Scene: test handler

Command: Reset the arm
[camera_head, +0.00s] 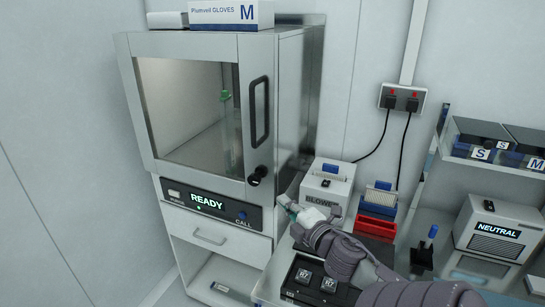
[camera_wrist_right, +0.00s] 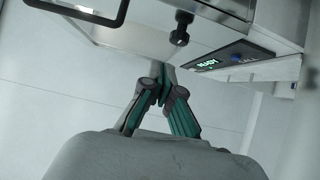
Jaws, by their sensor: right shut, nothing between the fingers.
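My right gripper (camera_head: 291,207) is in front of the lower right side of the test handler (camera_head: 293,100), close to its READY panel (camera_head: 210,203). My right arm reaches up to it from the bottom right. The gripper is shut and holds nothing. In the right wrist view its grey and teal fingers (camera_wrist_right: 162,82) meet below the black knob (camera_wrist_right: 181,28) and left of the lit panel (camera_wrist_right: 222,60). The handler's glazed door (camera_head: 190,105) looks closed, with a black handle (camera_head: 259,110). A green part (camera_head: 225,96) shows behind the glass. My left gripper is out of view.
A white labelled box (camera_head: 326,188), a red tray (camera_head: 376,226) and a black tray (camera_head: 301,290) stand on the bench near my right arm. A NEUTRAL unit (camera_head: 497,230) and bins (camera_head: 481,150) are at the right. The wall outlet (camera_head: 403,99) has two cords.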

